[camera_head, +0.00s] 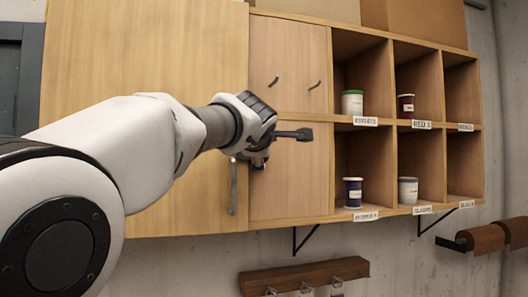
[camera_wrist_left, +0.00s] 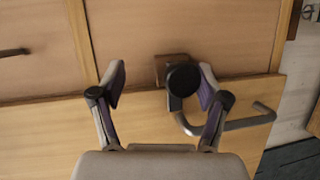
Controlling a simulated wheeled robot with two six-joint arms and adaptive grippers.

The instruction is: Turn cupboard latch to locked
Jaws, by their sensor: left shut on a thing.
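The cupboard latch (camera_wrist_left: 183,79) is a dark round knob on a small brown plate at the door edge, in the left wrist view. My left gripper (camera_wrist_left: 160,82) is at the latch and shut on it. The knob sits close to the right-hand finger, and a gap shows beside the left-hand finger. In the head view my left gripper (camera_head: 259,160) is against the cupboard front at the edge of the wide door (camera_head: 150,60), and hides most of the latch. My right gripper is in neither view.
A grey bar handle (camera_head: 233,187) hangs just below my left gripper; it also shows in the wrist view (camera_wrist_left: 245,122). Smaller doors and open cubbies with jars (camera_head: 352,102) are to the right. A wooden hook rail (camera_head: 303,275) is below.

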